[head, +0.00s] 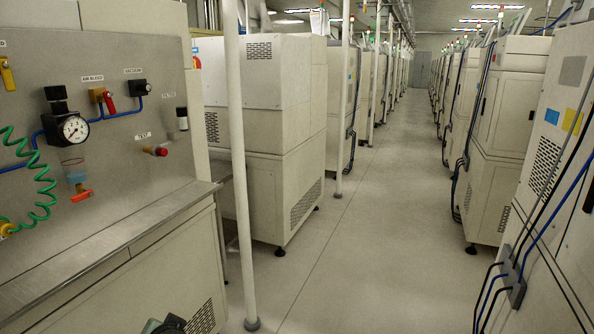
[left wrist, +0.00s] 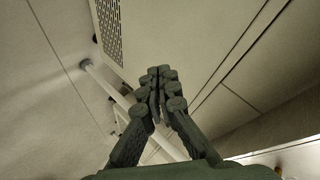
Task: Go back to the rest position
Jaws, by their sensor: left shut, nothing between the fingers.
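My left gripper (left wrist: 163,88) shows in the left wrist view with its dark fingers brought together at the tips and nothing between them. It is in front of a pale cabinet, a white pole and the floor, and I see no contact with them. In the head view only a small dark part, which looks like my left gripper, shows at the bottom edge in front of the bench cabinet; its fingers cannot be made out there. My right gripper is in neither view.
A grey panel (head: 120,180) with a pressure gauge (head: 73,129), coiled green hose (head: 42,190) and valves stands at left above a metal ledge (head: 110,243). A white pole (head: 238,170) stands beside it. Machine cabinets line both sides of a clear aisle floor (head: 345,240).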

